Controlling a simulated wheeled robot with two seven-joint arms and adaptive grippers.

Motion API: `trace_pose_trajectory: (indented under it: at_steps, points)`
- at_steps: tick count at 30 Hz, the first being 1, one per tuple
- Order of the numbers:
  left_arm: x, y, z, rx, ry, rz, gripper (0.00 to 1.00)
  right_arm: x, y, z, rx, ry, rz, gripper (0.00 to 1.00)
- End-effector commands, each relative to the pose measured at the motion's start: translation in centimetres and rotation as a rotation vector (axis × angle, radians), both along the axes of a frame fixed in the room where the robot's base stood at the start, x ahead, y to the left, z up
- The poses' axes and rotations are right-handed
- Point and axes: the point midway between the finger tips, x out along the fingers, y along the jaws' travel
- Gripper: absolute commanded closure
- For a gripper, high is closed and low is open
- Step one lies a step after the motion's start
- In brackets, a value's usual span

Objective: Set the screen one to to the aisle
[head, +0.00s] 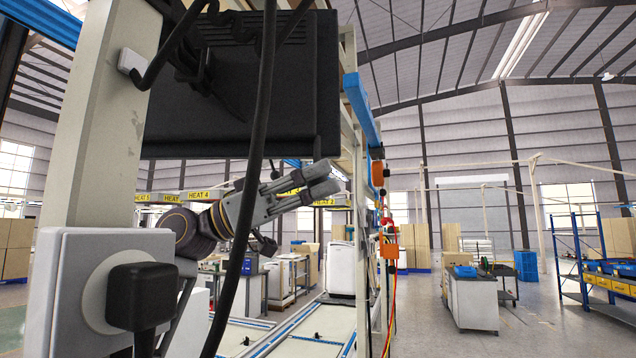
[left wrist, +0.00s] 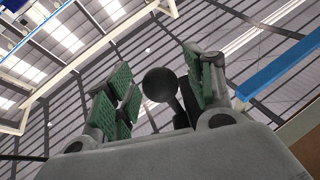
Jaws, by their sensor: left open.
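The screen (head: 262,88) shows its dark back at the top of the head view, mounted beside a pale metal post. My left gripper (head: 328,180) is below the screen's lower edge, pointing right and slightly up. In the left wrist view its green-padded fingers (left wrist: 160,95) are apart, with a dark round knob-like thing (left wrist: 160,84) showing between them. I cannot tell whether the fingers touch it. The screen's front is hidden from the head view. My right gripper is not in view.
A pale post (head: 100,130) with a black plug (head: 142,296) in a white socket box stands close at left. A thick black cable (head: 250,170) hangs in front of my left arm. A frame with blue and orange parts (head: 378,172) stands right of the screen. Open floor (head: 540,325) lies at right.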

Motion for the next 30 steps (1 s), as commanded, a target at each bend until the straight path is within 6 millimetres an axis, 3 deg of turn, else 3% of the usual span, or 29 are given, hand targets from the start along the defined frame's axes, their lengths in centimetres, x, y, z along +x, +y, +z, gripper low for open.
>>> trace_pose_trajectory:
  at_steps: [8,30]
  points:
    - [0.1,1.3,-0.6,-0.001,0.002,0.000,0.47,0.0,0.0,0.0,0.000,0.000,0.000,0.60]
    - [0.2,10.3,-4.3,0.000,0.002,-0.001,0.47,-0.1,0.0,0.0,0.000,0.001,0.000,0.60]
